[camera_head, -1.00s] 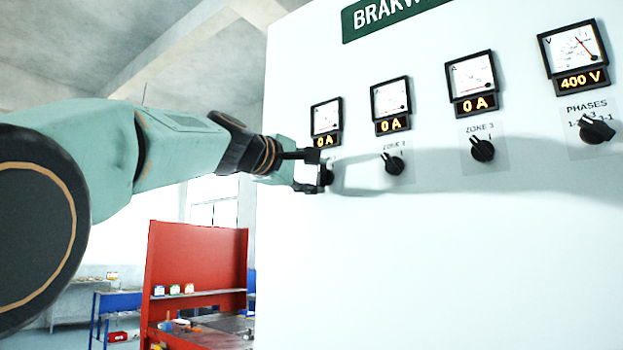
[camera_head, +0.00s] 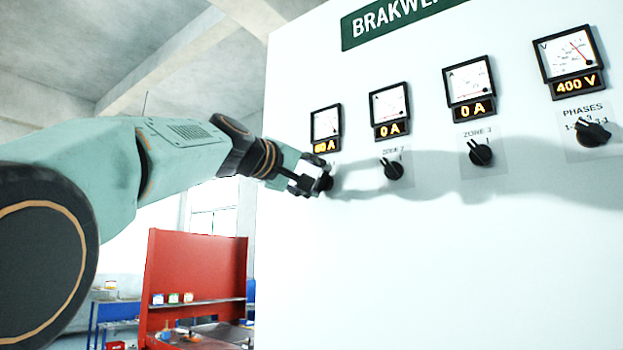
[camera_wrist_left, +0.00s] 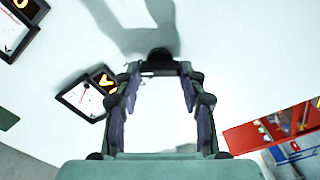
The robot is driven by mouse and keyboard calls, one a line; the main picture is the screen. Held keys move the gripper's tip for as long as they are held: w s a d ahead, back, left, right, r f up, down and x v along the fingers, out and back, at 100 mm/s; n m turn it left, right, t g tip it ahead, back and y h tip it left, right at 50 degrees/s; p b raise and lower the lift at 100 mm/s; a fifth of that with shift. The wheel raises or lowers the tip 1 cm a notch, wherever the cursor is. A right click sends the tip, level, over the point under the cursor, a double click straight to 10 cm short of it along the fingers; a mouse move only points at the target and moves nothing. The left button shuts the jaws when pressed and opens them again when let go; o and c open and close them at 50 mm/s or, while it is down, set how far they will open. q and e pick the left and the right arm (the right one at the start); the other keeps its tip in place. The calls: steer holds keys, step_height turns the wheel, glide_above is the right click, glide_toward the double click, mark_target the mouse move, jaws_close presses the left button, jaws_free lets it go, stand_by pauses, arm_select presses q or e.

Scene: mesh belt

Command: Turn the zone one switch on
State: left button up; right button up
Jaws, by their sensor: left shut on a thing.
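The zone one switch is the leftmost black knob (camera_head: 327,183) on the white panel (camera_head: 430,270), mostly hidden by my left gripper (camera_head: 313,178). That gripper is shut on the knob, its fingers turned at a slant. In the left wrist view the knob (camera_wrist_left: 160,54) sits between the fingertips (camera_wrist_left: 159,72). Above it, the leftmost meter (camera_head: 325,122) has a lit display (camera_head: 325,146) showing a two-digit amp value, perhaps 60 or 80 A. My right gripper is in neither view.
The zone 2 knob (camera_head: 393,169) and zone 3 knob (camera_head: 480,153) stand to the right, under meters reading 0 A. A phases knob (camera_head: 593,133) sits under a 400 V meter (camera_head: 570,55). A red workbench (camera_head: 197,270) stands behind, left of the panel.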

arm_select(q)
steer(key=shift+s+r, duration=0.1)
steer(key=shift+r, duration=0.05)
steer(key=o, duration=0.8)
steer(key=shift+d, duration=0.1)
steer(key=o, duration=0.3)
steer(key=shift+w+d+f, duration=0.2)
steer(key=shift+o, duration=0.2)
steer(key=shift+s+a, duration=0.2)
steer(key=shift+a, duration=0.1)
steer(key=shift+v, duration=3.55)
steer(key=shift+s, duration=0.1)
